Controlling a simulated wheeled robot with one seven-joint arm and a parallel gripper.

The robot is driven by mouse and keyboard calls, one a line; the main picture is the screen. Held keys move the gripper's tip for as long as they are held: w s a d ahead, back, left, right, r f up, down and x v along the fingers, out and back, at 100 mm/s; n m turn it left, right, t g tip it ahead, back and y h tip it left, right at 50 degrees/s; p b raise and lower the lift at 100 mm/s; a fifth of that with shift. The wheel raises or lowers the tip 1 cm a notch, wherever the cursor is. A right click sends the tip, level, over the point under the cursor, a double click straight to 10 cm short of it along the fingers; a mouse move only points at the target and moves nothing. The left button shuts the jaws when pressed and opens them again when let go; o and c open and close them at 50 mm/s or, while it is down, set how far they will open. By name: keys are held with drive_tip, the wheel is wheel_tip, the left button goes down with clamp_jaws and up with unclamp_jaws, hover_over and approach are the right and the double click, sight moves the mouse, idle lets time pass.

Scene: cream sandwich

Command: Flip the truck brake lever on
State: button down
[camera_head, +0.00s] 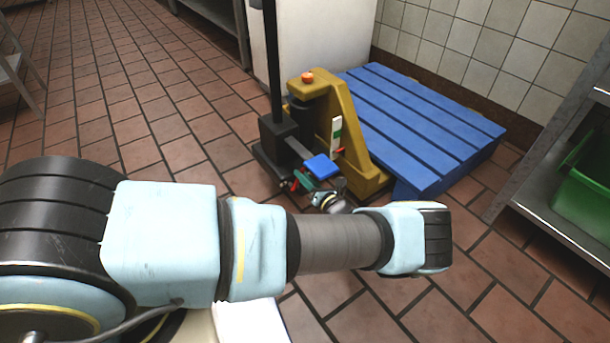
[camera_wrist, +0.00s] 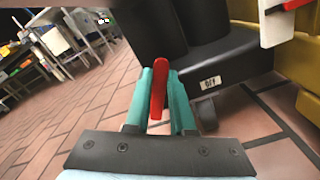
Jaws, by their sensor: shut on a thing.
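The yellow pallet truck (camera_head: 352,135) stands in front of the blue pallet, with a black upright handle (camera_head: 272,60) and a dark base. In the wrist view, a red lever (camera_wrist: 158,90) sticks out low beside the truck's black base. My gripper (camera_wrist: 162,75) has its two teal fingers on either side of this red lever and is shut on it. My gripper also shows in the head view (camera_head: 301,181), low at the truck's handle end, partly behind my arm. A small label (camera_wrist: 210,82), seemingly reading OFF, is on the black base right of the fingers.
The blue slatted pallet (camera_head: 425,125) lies behind the truck by the tiled wall. A metal shelf (camera_head: 560,225) with a green crate (camera_head: 588,190) stands at right.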

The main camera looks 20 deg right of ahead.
idle(0.4)
drive_tip(key=c, duration=0.8)
unclamp_jaws()
drive_tip(key=shift+o, duration=0.2)
drive_tip(key=s+d+p, duration=0.2)
drive_tip(key=s, duration=0.8)
drive_tip(key=shift+s, duration=0.35)
